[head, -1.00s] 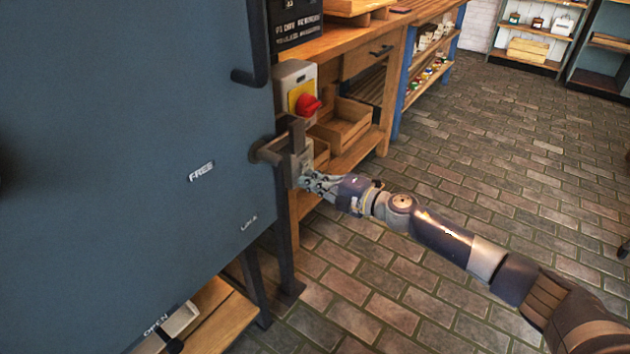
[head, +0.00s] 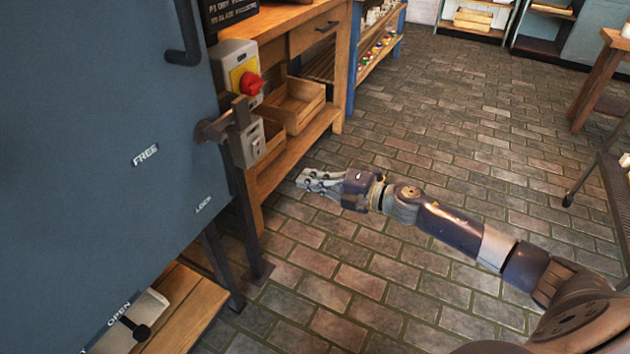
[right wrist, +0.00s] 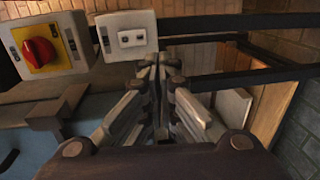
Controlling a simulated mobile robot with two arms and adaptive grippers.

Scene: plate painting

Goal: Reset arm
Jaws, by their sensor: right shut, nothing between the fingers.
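My right arm reaches in from the lower right in the head view. Its gripper (head: 303,181) is empty, in the air over the brick floor, to the right of the blue cabinet and apart from the dark latch handle (head: 238,118). In the right wrist view the gripper's fingers (right wrist: 162,66) are together with nothing between them, below a small grey box (right wrist: 124,36). My left gripper is not in view.
The blue cabinet door (head: 110,150) with a "FREE" label fills the left. A switch box with a red knob (head: 251,84) is on its edge. Wooden crates (head: 292,104) sit on a bench shelf behind. The brick floor (head: 440,130) is open to the right.

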